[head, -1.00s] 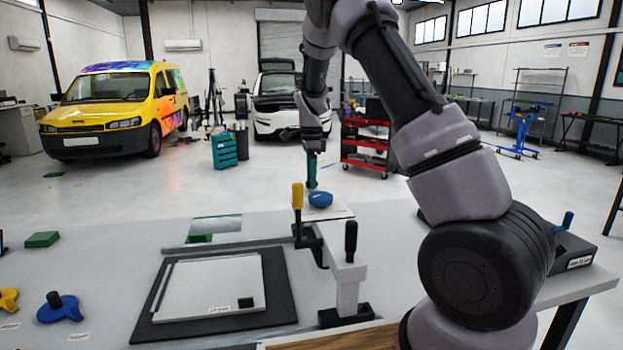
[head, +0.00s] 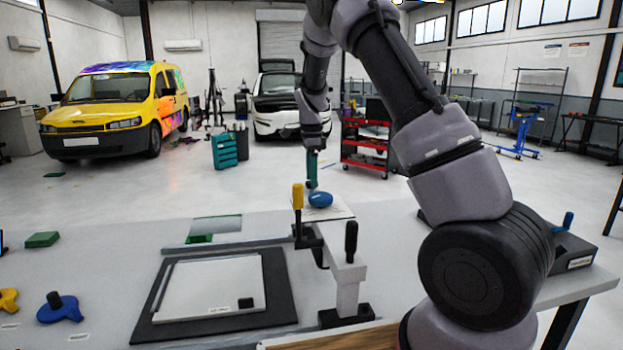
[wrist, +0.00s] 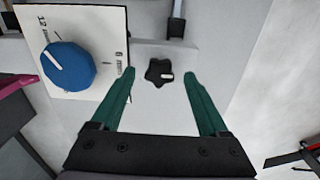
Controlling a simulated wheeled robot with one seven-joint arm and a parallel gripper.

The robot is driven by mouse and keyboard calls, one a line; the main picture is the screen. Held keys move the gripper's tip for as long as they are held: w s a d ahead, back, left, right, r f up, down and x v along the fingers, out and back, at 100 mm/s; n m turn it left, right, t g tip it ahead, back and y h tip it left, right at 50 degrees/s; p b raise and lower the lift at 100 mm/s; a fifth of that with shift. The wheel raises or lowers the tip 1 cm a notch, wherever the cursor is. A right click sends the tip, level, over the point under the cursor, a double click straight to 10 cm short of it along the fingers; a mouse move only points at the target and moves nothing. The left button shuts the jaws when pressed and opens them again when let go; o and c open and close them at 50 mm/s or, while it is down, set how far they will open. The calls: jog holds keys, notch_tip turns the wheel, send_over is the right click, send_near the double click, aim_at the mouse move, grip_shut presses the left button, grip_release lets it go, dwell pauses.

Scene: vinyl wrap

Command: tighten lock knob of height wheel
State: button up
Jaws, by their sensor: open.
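The black lobed lock knob (wrist: 159,73) with a small white mark shows in the wrist view. It sits on a light grey surface, between and a little beyond the tips of my gripper (wrist: 160,76). The two green fingers are apart and do not touch it. The blue height wheel (wrist: 68,67) with a white pointer line lies on a white scale plate to the left of the fingers. In the head view the blue wheel (head: 320,199) is at the far end of the bench fixture, and my gripper (head: 312,172) hangs just above and beside it. The lock knob cannot be made out there.
A yellow-handled lever (head: 298,197) and a black-handled clamp (head: 351,240) stand close in front of the wheel. A framed black board (head: 280,290) lies on the bench (head: 105,235). Blue and yellow knobs are at the left.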

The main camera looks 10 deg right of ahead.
notch_tip(320, 180, up, 10)
dwell(0.4)
jog(key=s+d+r+n+t+y, duration=0.1)
jog(key=s+d+r+n+t, duration=0.2)
jog(key=s+r, duration=0.45)
jog(key=s+d+r+n+y, duration=0.2)
jog(key=s+r+n, duration=0.25)
jog(key=s, duration=0.55)
jog(key=s+n+t+h, duration=0.1)
jog(key=s+n+t, duration=0.3)
jog(key=s, duration=1.2)
jog(key=shift+d+n, duration=0.35)
jog(key=shift+n, duration=0.9)
